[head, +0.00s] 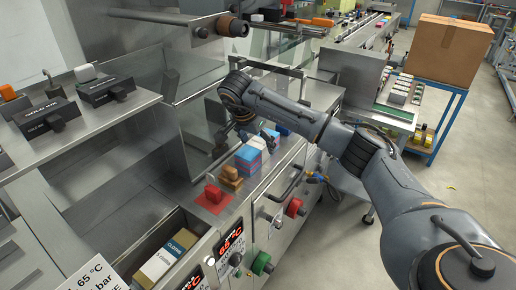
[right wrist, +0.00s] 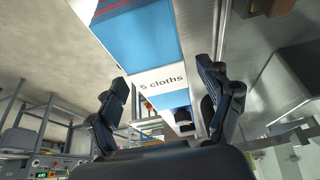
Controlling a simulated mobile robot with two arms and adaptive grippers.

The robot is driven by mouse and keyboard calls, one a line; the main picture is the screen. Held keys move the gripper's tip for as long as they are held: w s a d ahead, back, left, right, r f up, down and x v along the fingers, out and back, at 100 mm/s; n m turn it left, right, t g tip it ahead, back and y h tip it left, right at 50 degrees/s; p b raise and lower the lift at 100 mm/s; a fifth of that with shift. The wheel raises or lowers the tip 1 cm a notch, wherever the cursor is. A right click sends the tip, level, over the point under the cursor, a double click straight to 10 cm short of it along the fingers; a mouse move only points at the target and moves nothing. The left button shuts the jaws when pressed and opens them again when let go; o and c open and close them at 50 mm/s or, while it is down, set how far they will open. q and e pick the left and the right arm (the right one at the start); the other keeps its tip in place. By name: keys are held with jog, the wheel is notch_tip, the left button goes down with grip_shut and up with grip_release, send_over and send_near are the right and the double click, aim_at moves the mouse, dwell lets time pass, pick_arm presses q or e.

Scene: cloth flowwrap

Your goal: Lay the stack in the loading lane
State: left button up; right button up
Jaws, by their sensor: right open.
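A stack of folded cloths, blue with white and pink (head: 248,158), stands on the steel ledge in the middle of the head view. In the right wrist view its blue side and white "5 cloths" band (right wrist: 163,80) lie ahead, between and beyond my fingertips. My right gripper (head: 264,136) is at the far upper side of the stack, partly hidden by its own wrist. In the right wrist view the right gripper (right wrist: 165,105) is open, its fingers apart, with nothing clearly held. I cannot make out which surface is the loading lane. My left gripper is not in view.
Orange-brown blocks (head: 231,178) and a red block on a red patch (head: 213,195) sit nearer on the ledge. A bin of packs (head: 165,255) stands at the front. Knobs and a handle (head: 290,182) stick out of the front panel. A conveyor (head: 360,30) runs behind.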

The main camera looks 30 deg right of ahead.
jog(key=shift+x, duration=1.25)
jog(key=shift+w+f, duration=0.1)
jog(key=shift+f, duration=0.15)
jog(key=c, duration=1.2)
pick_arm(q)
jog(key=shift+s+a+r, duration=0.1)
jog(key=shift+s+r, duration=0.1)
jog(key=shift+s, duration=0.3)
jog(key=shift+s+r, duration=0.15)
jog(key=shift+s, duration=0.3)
pick_arm(e)
jog(key=shift+c, duration=0.2)
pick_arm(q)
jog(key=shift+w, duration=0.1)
pick_arm(e)
jog(key=shift+r, duration=0.1)
